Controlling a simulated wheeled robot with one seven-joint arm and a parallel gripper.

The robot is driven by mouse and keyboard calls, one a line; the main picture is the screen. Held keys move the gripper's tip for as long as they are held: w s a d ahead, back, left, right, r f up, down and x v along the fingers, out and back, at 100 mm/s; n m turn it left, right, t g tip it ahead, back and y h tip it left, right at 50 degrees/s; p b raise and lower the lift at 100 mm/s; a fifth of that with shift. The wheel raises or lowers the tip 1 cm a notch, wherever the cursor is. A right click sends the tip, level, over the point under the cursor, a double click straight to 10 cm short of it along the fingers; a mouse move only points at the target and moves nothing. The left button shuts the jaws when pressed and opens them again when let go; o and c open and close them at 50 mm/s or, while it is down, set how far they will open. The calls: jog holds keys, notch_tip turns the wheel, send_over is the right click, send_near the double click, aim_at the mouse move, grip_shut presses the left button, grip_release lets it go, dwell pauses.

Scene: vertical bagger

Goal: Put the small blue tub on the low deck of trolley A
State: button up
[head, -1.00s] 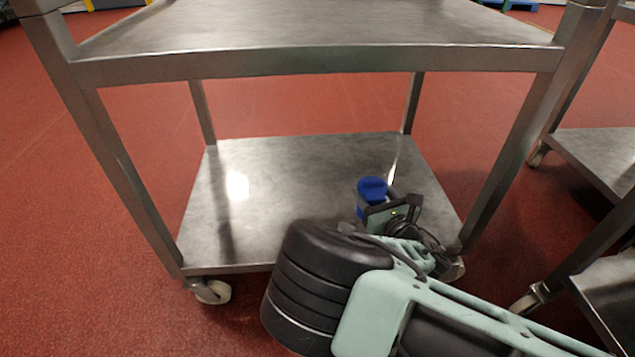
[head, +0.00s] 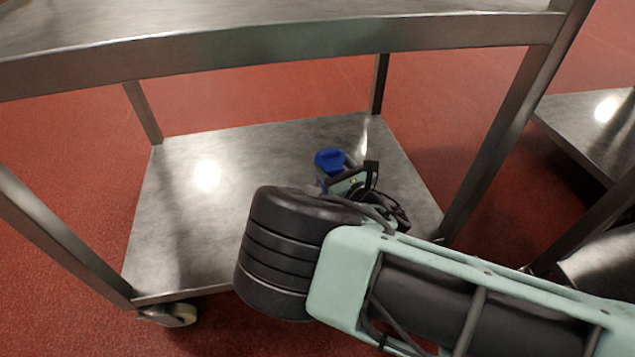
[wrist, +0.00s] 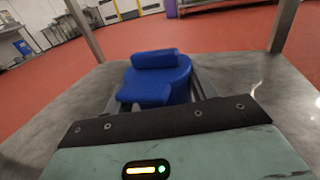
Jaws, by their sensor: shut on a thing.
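The small blue tub (head: 329,160) is in my gripper over the right part of the trolley's low deck (head: 250,150). In the wrist view the blue tub (wrist: 160,75) is between the fingers, with the deck (wrist: 240,85) around and beyond it. My gripper (head: 333,180) is shut on the tub, low under the upper deck. I cannot tell whether the tub touches the deck, as my gripper and arm hide its lower part. No label shows, so I cannot read which trolley this is.
The trolley's upper deck (head: 300,40) spans above my arm. A right leg (head: 505,125) stands close to my arm. Another steel trolley (head: 590,130) stands at the right. The left of the low deck is clear.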

notch_tip(320, 180, down, 7)
jog(key=b, duration=0.3)
jog(key=shift+r, duration=0.15)
jog(key=o, duration=1)
